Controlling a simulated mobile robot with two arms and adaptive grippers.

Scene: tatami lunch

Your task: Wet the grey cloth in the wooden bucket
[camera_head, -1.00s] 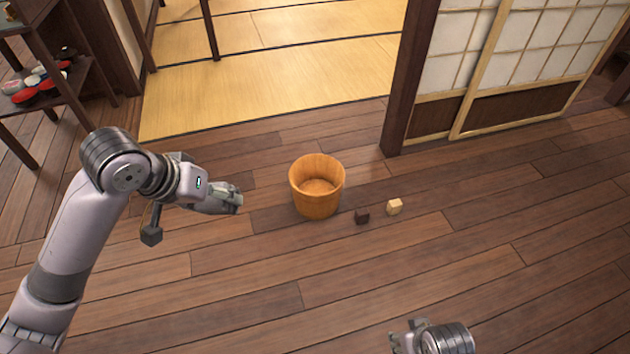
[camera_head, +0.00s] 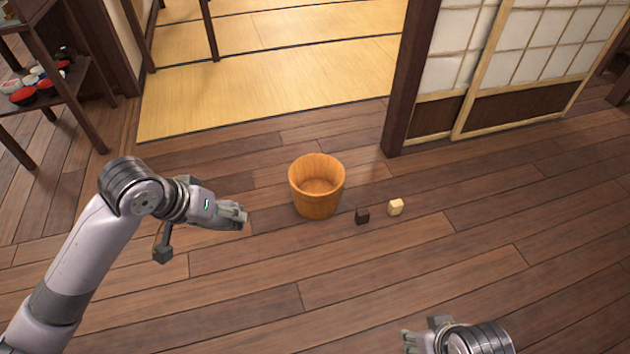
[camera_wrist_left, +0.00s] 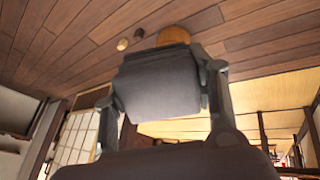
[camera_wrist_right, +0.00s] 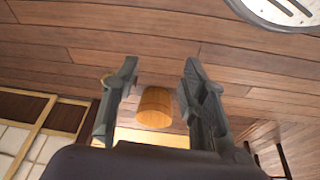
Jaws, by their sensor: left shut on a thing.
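The wooden bucket (camera_head: 316,203) stands upright on the plank floor in the middle of the head view. It also shows in the right wrist view (camera_wrist_right: 154,108) and partly at the top of the left wrist view (camera_wrist_left: 174,35). My left gripper (camera_head: 238,215) is left of the bucket and apart from it. In the left wrist view it is shut on the grey cloth (camera_wrist_left: 158,85), which spans between the fingers and hides part of the bucket. In the head view the cloth is hard to tell from the fingers. My right gripper (camera_wrist_right: 157,90) is open and empty, near the bottom edge of the head view.
A dark cube (camera_head: 362,216) and a pale cube (camera_head: 396,207) lie on the floor right of the bucket. A shelf with bowls (camera_head: 50,90) stands at the far left. A wooden post (camera_head: 410,80) and sliding screens are behind. The floor before the bucket is clear.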

